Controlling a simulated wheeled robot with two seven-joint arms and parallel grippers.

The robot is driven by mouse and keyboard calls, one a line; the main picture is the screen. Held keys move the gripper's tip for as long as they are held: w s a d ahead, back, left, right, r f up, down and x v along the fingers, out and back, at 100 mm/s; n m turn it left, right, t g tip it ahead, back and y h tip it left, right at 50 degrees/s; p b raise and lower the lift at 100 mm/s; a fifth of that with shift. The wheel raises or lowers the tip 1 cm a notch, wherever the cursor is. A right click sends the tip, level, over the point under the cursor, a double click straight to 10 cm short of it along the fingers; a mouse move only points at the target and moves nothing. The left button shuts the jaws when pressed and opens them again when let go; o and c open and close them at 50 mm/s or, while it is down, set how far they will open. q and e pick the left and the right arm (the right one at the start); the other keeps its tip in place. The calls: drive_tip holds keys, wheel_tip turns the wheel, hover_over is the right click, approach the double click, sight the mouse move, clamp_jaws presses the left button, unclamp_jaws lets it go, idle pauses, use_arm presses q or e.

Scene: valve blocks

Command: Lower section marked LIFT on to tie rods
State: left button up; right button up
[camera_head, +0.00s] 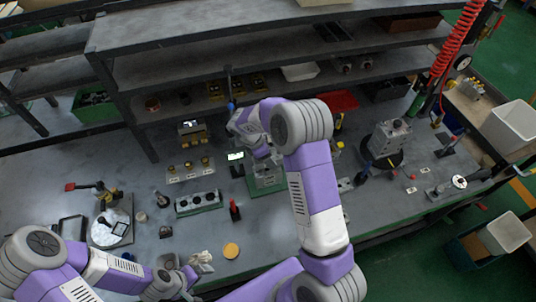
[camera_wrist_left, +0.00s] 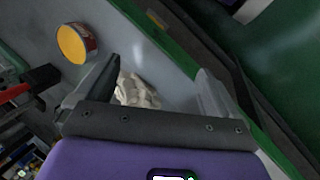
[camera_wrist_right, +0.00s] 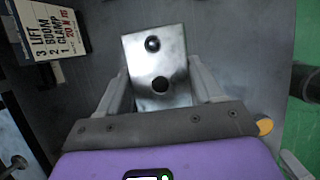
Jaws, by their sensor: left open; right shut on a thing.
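My right gripper (camera_wrist_right: 160,88) is shut on a grey metal block section (camera_wrist_right: 157,52), one finger on each side. Two round features, one dark hole and one dark knob-like spot, show on its face. In the head view the section (camera_head: 267,177) is over a green base (camera_head: 280,187), largely hidden behind my right arm. Whether it touches the base, and where the tie rods are, I cannot tell. A label card (camera_wrist_right: 48,35) reads LIFT, BOOM, CLAMP and 20 N m. My left gripper (camera_wrist_left: 155,88) is open and empty above a crumpled pale cloth (camera_wrist_left: 137,92).
A red-handled tool (camera_head: 234,209) stands near. A yellow-lidded tin (camera_head: 231,250) is in front. Shelves (camera_head: 270,70) overhang the back.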

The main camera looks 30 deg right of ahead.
use_arm(q)
drive_tip(key=shift+s+a+f+b, duration=0.1)
drive_tip(key=shift+f+b, duration=0.5)
use_arm(e)
drive_tip(key=shift+s+a+f, duration=0.1)
drive_tip(key=shift+s+f, duration=0.15)
drive_tip(key=shift+f, duration=0.55)
use_arm(q)
drive_tip(key=shift+f, duration=0.1)
use_arm(e)
drive_tip(key=shift+s+f, duration=0.1)
drive_tip(key=shift+f, duration=0.15)
use_arm(q)
drive_tip(key=shift+s, duration=0.1)
use_arm(e)
drive_tip(key=o, duration=1.5)
drive_tip(key=shift+r, duration=0.15)
use_arm(q)
drive_tip(key=shift+r+p, duration=0.35)
drive_tip(key=shift+r, duration=0.1)
use_arm(e)
drive_tip(key=shift+a+r, duration=0.2)
drive_tip(key=shift+r, duration=0.4)
use_arm(q)
wheel_tip(320, 180, up, 5)
drive_tip(key=p, duration=0.5)
drive_tip(key=shift+f, duration=0.15)
use_arm(e)
drive_tip(key=v, duration=0.7)
